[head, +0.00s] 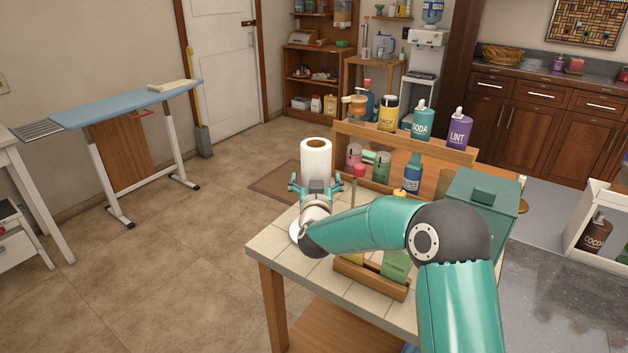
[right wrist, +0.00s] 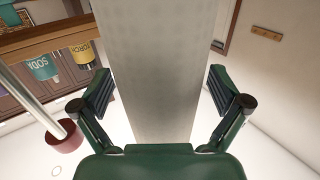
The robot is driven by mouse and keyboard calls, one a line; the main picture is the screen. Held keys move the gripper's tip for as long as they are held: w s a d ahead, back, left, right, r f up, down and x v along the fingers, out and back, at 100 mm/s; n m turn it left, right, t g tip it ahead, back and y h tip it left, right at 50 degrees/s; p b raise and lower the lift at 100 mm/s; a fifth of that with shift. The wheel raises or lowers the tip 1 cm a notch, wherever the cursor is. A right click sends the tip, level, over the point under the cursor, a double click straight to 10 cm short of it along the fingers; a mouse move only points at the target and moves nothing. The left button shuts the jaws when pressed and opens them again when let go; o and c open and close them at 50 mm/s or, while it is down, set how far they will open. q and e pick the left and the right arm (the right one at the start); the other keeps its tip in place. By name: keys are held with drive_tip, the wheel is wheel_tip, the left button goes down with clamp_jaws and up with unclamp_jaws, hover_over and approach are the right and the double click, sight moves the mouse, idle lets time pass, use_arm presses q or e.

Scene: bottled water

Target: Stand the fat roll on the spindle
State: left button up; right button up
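The fat white roll (head: 316,158) stands upright at the far left of the tiled table, its lower part hidden behind my right gripper (head: 316,187). The spindle, a thin metal rod (head: 353,190) with a red knob (head: 358,170), rises just right of the roll. Its rod and knob (right wrist: 65,136) also show at the left of the right wrist view. My arm hides the spindle's foot. My left gripper is not in view.
A wooden rack (head: 400,140) with several bottles stands behind. A green box (head: 482,203) is on the right. A wooden caddy (head: 370,279) sits at the front of the tiled table (head: 268,246).

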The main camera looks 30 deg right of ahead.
drive_tip(key=b+v, duration=0.1)
drive_tip(key=v, duration=1.1)
drive_tip(key=shift+b, duration=0.35)
